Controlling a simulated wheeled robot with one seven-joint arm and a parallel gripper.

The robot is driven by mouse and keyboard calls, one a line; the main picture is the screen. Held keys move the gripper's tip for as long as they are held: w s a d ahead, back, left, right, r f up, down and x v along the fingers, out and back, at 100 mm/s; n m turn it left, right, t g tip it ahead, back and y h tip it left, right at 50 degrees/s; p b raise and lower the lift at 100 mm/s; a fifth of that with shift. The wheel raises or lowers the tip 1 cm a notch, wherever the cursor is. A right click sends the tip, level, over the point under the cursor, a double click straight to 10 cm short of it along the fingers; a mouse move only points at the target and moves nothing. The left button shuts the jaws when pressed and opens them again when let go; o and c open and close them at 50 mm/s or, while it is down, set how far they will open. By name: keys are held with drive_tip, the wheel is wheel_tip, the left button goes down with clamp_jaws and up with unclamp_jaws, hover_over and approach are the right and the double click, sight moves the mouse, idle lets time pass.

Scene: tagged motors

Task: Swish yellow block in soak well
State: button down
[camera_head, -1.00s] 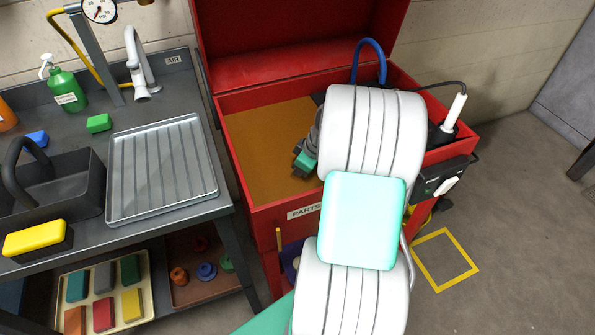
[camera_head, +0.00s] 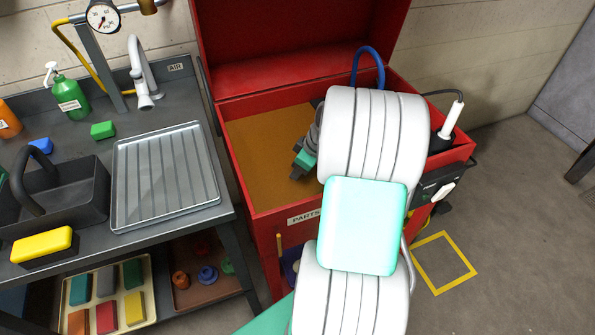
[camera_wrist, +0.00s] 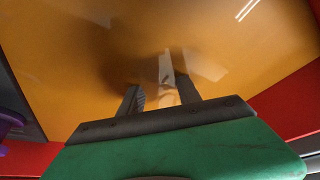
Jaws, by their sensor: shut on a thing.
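The soak well (camera_head: 262,150) is the amber-filled basin of the red parts washer. My gripper (camera_head: 299,174) is over its right part, low at the liquid, and partly hidden by my white arm. In the wrist view my gripper (camera_wrist: 163,98) points its two dark fingers down into the amber liquid. It is shut on a small pale-yellow piece (camera_wrist: 170,98), which I take for the yellow block. Its outline is hard to make out against the amber, and I cannot tell how deep it sits.
The red lid stands open behind. Left are a ribbed drainboard (camera_head: 168,178), a dark caddy (camera_head: 85,208), a yellow-topped block (camera_head: 42,245) and a lower tray of coloured blocks (camera_head: 91,310).

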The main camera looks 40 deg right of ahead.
drive_tip(key=shift+f+b, duration=1.2)
drive_tip(key=shift+f, duration=0.45)
drive_tip(key=shift+r+p, duration=1.25)
drive_tip(key=shift+r, duration=0.6)
drive_tip(key=shift+f+b, duration=1.65)
drive_tip(key=shift+f, duration=0.2)
drive_tip(key=shift+r+p, duration=1.3)
drive_tip(key=shift+r, duration=0.55)
drive_tip(key=shift+f+b, duration=1.5)
drive_tip(key=shift+f, duration=0.35)
wheel_tip(320, 180, up, 22)
drive_tip(key=p, duration=1.4)
drive_tip(key=shift+f+p, duration=0.25)
drive_tip(key=shift+p, duration=0.15)
